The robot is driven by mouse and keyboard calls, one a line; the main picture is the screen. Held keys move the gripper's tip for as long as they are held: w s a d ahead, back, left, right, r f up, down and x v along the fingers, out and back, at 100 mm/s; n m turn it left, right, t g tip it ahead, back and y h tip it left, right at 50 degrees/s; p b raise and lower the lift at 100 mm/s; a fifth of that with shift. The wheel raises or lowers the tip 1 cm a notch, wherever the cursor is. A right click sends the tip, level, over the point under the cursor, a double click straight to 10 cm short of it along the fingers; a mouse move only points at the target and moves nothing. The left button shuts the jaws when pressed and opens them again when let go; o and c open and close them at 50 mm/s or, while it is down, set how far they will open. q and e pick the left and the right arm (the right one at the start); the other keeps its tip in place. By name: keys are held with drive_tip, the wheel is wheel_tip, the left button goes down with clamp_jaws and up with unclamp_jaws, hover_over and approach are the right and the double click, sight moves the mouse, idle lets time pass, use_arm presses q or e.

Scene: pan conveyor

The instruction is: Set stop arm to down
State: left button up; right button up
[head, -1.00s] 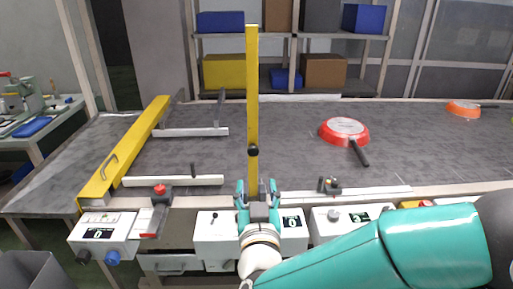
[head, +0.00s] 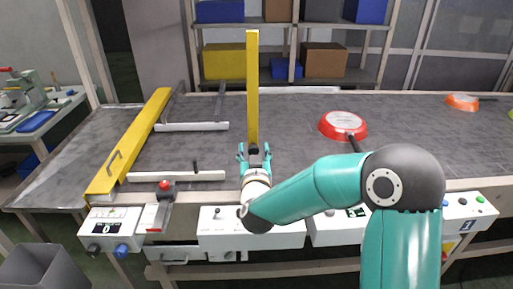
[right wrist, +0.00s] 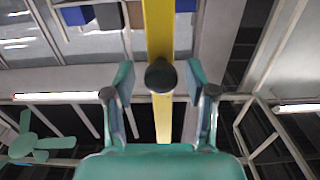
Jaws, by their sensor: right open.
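The stop arm (head: 252,90) is a yellow bar that stands upright over the conveyor belt. Its black knob (right wrist: 161,76) shows near the middle of the right wrist view, in front of the yellow bar. My right gripper (head: 253,152) is open at the knob's height, with one finger on each side of the knob. In the right wrist view, gaps show between the knob and both fingers, so it is not gripped. The foot of the stop arm is hidden behind my right gripper. My left gripper is in neither view.
A red pan (head: 342,125) lies on the dark belt (head: 300,125) to the right, and an orange pan (head: 462,102) farther back. A long yellow guide (head: 130,140) lies at left. White control boxes (head: 105,228) line the front edge. A grey bin (head: 45,270) stands at lower left.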

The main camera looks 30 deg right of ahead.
drive_tip(key=shift+w, duration=0.1)
clamp_jaws()
idle(0.3)
